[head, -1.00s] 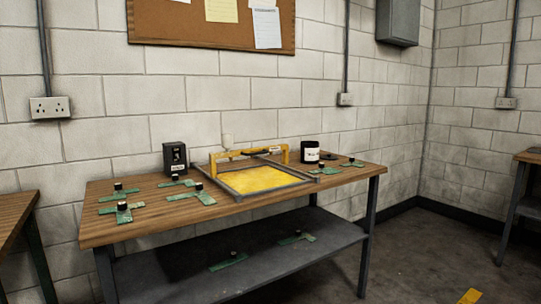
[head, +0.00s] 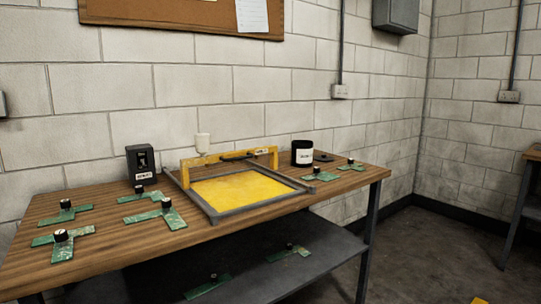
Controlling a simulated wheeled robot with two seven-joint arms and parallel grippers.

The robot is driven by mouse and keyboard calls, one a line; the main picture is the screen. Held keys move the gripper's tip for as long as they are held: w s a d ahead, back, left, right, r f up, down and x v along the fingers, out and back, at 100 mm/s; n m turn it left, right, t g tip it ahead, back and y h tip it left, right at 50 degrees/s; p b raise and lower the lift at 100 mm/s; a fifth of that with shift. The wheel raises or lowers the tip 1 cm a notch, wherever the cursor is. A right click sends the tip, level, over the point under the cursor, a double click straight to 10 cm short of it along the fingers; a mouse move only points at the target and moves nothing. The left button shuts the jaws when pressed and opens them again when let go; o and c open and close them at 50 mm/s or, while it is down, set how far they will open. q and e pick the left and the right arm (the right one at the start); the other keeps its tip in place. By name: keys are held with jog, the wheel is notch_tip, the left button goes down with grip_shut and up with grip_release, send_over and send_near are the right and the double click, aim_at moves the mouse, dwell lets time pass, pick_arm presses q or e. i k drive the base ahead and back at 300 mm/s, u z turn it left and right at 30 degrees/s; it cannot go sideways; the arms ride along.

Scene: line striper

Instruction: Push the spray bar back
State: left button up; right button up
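The yellow spray bar (head: 229,157) spans the grey frame (head: 262,204) near its back edge, with a dark handle at its middle. Inside the frame lies a flat yellow panel (head: 240,190). The frame rests on the wooden bench (head: 110,240). Neither of my grippers shows in the head view.
Green T-shaped pieces with black knobs (head: 167,216) lie left of the frame, and more (head: 322,176) lie right. A black box (head: 141,163) and a dark jar (head: 302,153) stand at the back. A lower shelf (head: 320,247) holds further green pieces.

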aim_at(202, 140)
jog(key=u, duration=0.4)
jog(key=i, duration=0.75)
jog(key=u, duration=0.65)
